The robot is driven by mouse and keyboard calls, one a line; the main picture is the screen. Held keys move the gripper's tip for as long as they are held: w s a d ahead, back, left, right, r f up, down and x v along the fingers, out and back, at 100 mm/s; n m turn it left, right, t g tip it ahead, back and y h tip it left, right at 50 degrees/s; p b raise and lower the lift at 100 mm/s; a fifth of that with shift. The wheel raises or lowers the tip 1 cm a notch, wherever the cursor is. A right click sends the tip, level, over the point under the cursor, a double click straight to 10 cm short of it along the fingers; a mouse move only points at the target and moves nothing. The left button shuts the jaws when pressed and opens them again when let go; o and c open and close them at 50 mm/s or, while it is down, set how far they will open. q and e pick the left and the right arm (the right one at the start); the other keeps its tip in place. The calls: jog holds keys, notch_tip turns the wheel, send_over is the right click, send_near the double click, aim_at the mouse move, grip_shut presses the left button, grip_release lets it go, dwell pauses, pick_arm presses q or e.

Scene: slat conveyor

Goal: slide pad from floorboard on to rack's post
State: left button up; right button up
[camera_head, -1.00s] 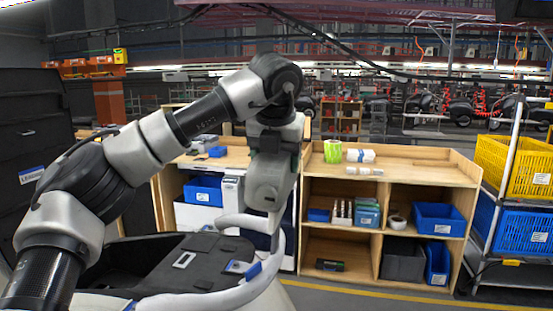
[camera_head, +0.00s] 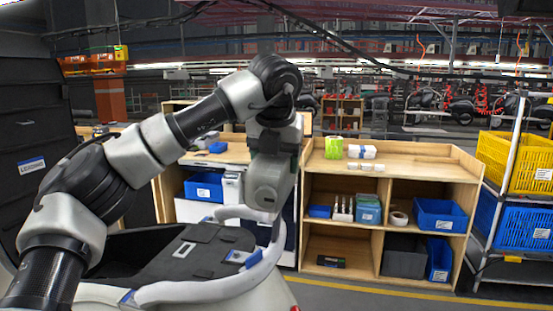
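A rack (camera_head: 509,150) with a slim pale post stands at the right edge of the head view. It carries a yellow crate (camera_head: 525,165) above a blue crate (camera_head: 530,228). I cannot make out a pad or a floorboard with certainty. Dark scooters (camera_head: 428,100) stand far back, too small to show their floorboards. My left arm comes in from the left, rises to an elbow and bends down at the middle of the view. Its gripper is not visible. My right arm and gripper are out of view.
A wooden shelf unit (camera_head: 412,170) with blue bins (camera_head: 438,215) stands ahead, left of the rack. A wooden bench (camera_head: 222,156) is behind my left arm. A dark cabinet (camera_head: 40,130) is close at left. Grey floor (camera_head: 375,291) with a yellow line shows in front.

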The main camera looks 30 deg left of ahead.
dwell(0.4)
pick_arm(q)
jog(key=shift+a+f+b, duration=0.1)
jog(key=shift+f+b, duration=1.1)
jog(key=shift+f, duration=0.25)
jog(key=o, duration=1.2)
jog(key=shift+c, duration=0.2)
jog(key=shift+s+r, duration=0.2)
jog(key=shift+r, duration=0.3)
jog(key=v, duration=1)
jog(key=shift+b, duration=0.35)
jog(key=shift+f, duration=0.1)
